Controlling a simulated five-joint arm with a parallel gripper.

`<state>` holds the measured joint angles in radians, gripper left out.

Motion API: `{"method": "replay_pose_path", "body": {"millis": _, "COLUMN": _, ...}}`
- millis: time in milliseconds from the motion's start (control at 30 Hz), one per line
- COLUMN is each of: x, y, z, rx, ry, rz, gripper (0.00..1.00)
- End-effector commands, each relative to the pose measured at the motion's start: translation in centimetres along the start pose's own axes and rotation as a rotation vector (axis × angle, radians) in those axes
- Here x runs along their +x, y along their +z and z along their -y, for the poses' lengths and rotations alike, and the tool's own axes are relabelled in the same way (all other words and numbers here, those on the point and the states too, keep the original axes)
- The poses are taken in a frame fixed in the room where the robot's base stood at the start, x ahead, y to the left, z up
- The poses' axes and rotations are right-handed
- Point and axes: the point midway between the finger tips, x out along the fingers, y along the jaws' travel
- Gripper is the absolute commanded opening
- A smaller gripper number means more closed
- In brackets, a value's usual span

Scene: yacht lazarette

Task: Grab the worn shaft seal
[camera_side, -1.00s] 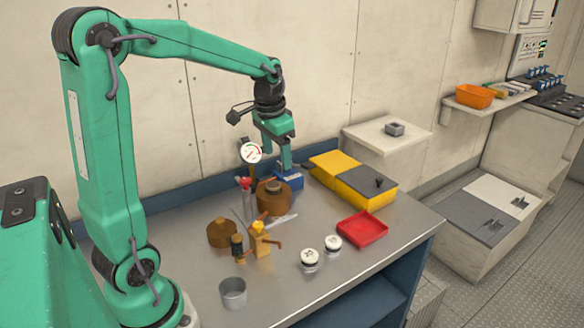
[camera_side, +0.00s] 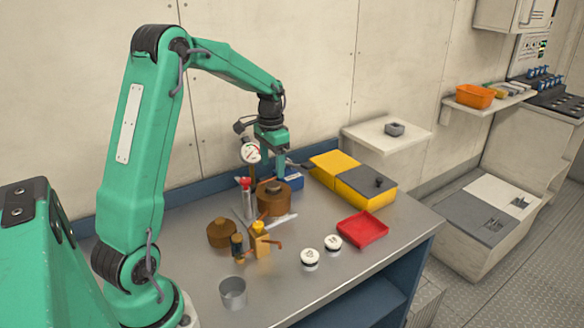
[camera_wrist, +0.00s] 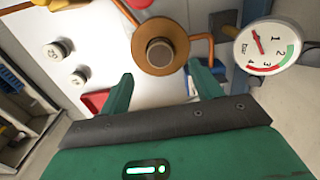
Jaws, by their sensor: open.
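No part in view can be told for sure as the worn shaft seal. Two small round pieces with white marked tops, a nearer one (camera_side: 310,258) and a farther one (camera_side: 333,242), stand on the bench left of the red tray (camera_side: 362,229). They also show at the left of the wrist view (camera_wrist: 56,50). My gripper (camera_side: 287,172) is open above the back of the bench, near a brown round housing (camera_side: 272,200). In the wrist view the housing (camera_wrist: 160,22) lies beyond the spread, empty fingers (camera_wrist: 163,88).
A pressure gauge (camera_side: 250,152) stands close to my gripper. A blue box (camera_side: 292,181) and a yellow case (camera_side: 334,164) with a grey section (camera_side: 366,183) are nearby. A second brown housing (camera_side: 221,233), a yellow fitting (camera_side: 258,240) and a metal cup (camera_side: 233,292) stand in front. Bench front centre is clear.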

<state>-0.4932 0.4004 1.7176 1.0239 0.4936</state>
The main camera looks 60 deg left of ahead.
Motion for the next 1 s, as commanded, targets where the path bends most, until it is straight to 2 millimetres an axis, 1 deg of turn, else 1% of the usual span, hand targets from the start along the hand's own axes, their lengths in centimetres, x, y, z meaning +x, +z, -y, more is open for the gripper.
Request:
{"method": "replay_pose_path", "body": {"millis": 100, "x": 1.0, "y": 0.0, "z": 0.0, "rx": 0.0, "ry": 0.001, "rz": 0.001, "gripper": 0.64}}
{"method": "replay_pose_path", "body": {"millis": 367, "x": 1.3, "y": 0.0, "z": 0.0, "rx": 0.0, "ry": 0.0, "rz": 0.0, "gripper": 0.64}}
{"method": "replay_pose_path", "body": {"millis": 467, "x": 1.8, "y": 0.1, "z": 0.0, "rx": 0.0, "ry": 0.001, "rz": 0.001, "gripper": 0.64}}
{"method": "replay_pose_path", "body": {"millis": 800, "x": 5.5, "y": 0.2, "z": -0.1, "rx": 0.0, "ry": 0.002, "rz": 0.003, "gripper": 0.64}}
{"method": "replay_pose_path", "body": {"millis": 1000, "x": 6.4, "y": 0.2, "z": -0.1, "rx": -0.001, "ry": 0.0, "rz": 0.0, "gripper": 0.64}}
